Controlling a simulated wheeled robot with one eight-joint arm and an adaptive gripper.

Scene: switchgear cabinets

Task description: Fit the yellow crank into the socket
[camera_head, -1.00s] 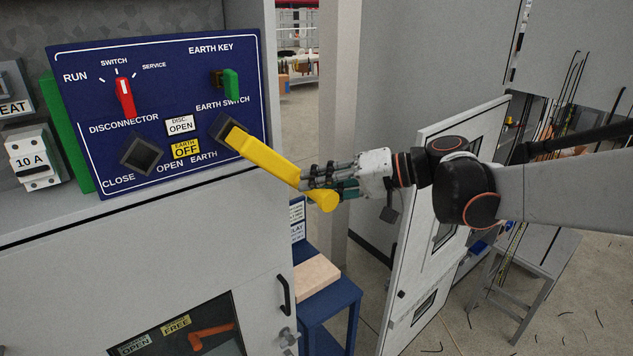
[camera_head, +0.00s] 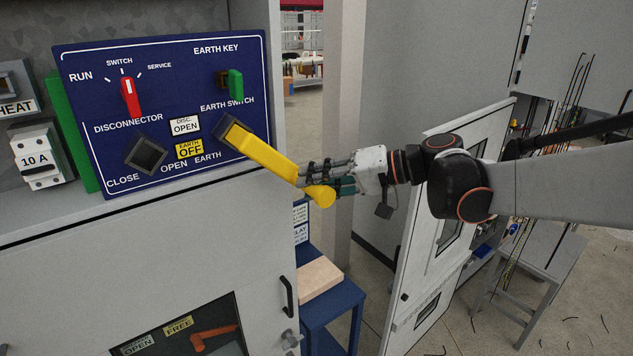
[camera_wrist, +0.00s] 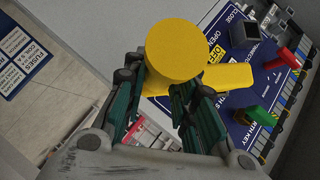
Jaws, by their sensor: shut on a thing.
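The yellow crank (camera_head: 262,157) is held by my gripper (camera_head: 312,174), shut on it near its rounded handle end at the right. The crank slants up and left to the black square earth switch socket (camera_head: 222,125) on the blue panel. Its far end overlaps the socket's lower right part; I cannot tell how deep it sits. In the wrist view the crank's round yellow knob (camera_wrist: 177,50) shows between and beyond the fingers (camera_wrist: 160,98), and hides part of the crank. The socket is hidden there.
The blue panel (camera_head: 90,130) also carries the disconnector socket (camera_head: 145,155), a red switch (camera_head: 131,97) and a green key (camera_head: 236,85). A grey cabinet door (camera_head: 440,225) stands open right of my gripper. A blue table (camera_head: 335,305) stands below.

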